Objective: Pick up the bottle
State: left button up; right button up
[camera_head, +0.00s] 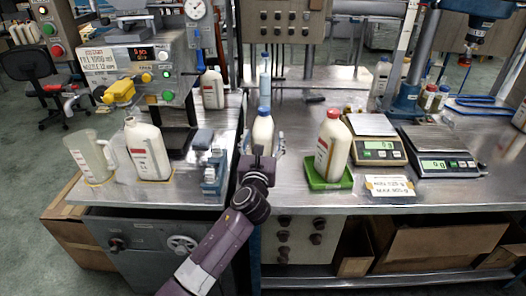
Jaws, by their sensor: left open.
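My left gripper (263,144) reaches in from the bottom of the head view and is open. Its fingers show on either side of a white bottle with a blue cap (262,130); I cannot tell whether they touch it. The gripper hides the bottle's lower part. A white bottle with a red cap and red label (332,146) stands upright on a green tray (317,183) to the right. An uncapped white bottle with a label (147,152) stands on the left bench. My right gripper is not in view.
A clear jug (91,157) stands at the left under the filling machine (137,62). Two scales (379,150) (438,163) and a paper sign (389,187) are to the right. Bare metal bench (296,200) lies between my gripper and the green tray.

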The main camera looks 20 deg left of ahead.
pick_arm(q)
jog(key=w, duration=0.1)
jog(key=w+a, duration=0.1)
jog(key=w, duration=0.2)
jog(key=shift+w+a+f, duration=0.15)
jog(key=shift+a+f, duration=0.1)
jog(key=shift+w+a, duration=0.1)
jog(key=shift+w, duration=0.5)
grip_shut()
jog(key=shift+r, duration=0.15)
